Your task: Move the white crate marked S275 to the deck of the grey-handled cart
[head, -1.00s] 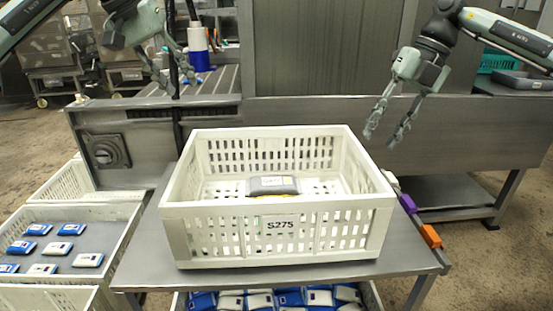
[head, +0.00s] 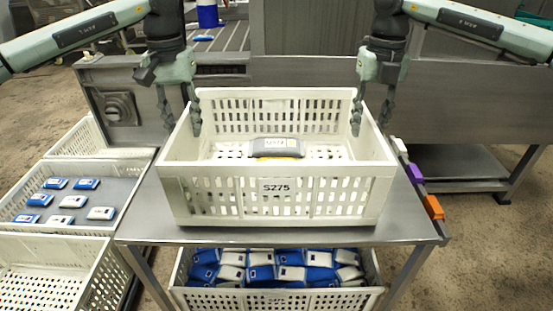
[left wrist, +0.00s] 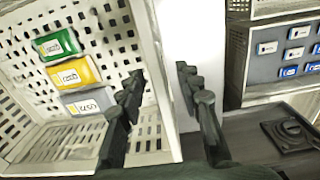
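The white crate marked S275 (head: 230,202) stands level on a metal stand (head: 300,236). It holds a small stack with a grey pack (head: 275,146) on top; the left wrist view shows grey, yellow (left wrist: 75,72) and green packs. My left gripper (head: 181,120) is open at the crate's left wall, one finger inside and one outside, and the wall (left wrist: 158,70) shows between the fingers in the left wrist view. My right gripper (head: 371,118) is open at the right wall, its fingers apart on either side of the rim. I cannot make out a grey-handled cart.
Left of the stand is a crate with blue and white packs (head: 72,201) and another white crate (head: 50,285) in front. A crate of packs (head: 278,299) sits below the stand. Purple (head: 415,173) and orange (head: 433,206) blocks line the stand's right edge. A metal counter (head: 300,70) stands behind.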

